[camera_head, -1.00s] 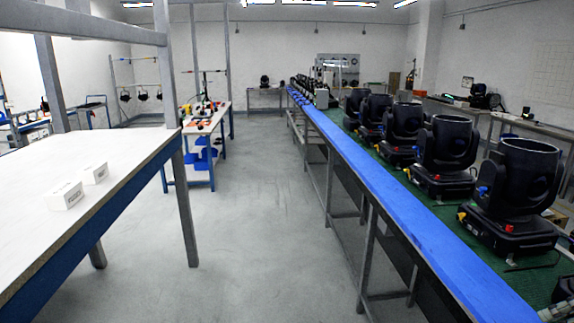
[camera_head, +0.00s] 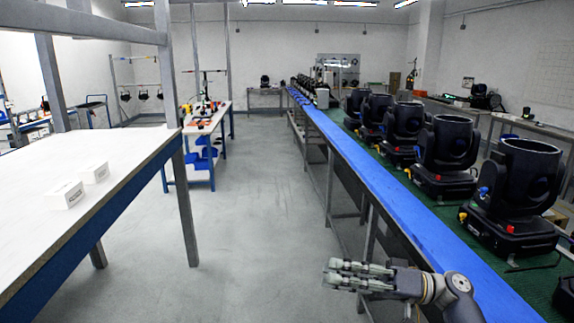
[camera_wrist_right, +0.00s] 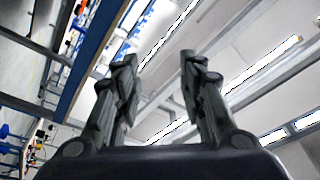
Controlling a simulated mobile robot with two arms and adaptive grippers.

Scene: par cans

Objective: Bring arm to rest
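My right gripper (camera_head: 332,274) shows at the lower right of the head view, its fingers pointing left, in front of the blue-edged bench. In the right wrist view my right gripper (camera_wrist_right: 158,60) has its two fingers apart with nothing between them. The par cans, black stage lights (camera_head: 443,157), stand in a row on the green-topped bench at the right, apart from the gripper. My left gripper is not in view.
The blue-edged bench (camera_head: 395,219) runs away along the right. A white table (camera_head: 105,205) with two small white boxes (camera_head: 65,194) stands at the left. The grey floor (camera_head: 255,240) between them is clear. A work table (camera_head: 205,125) stands farther back.

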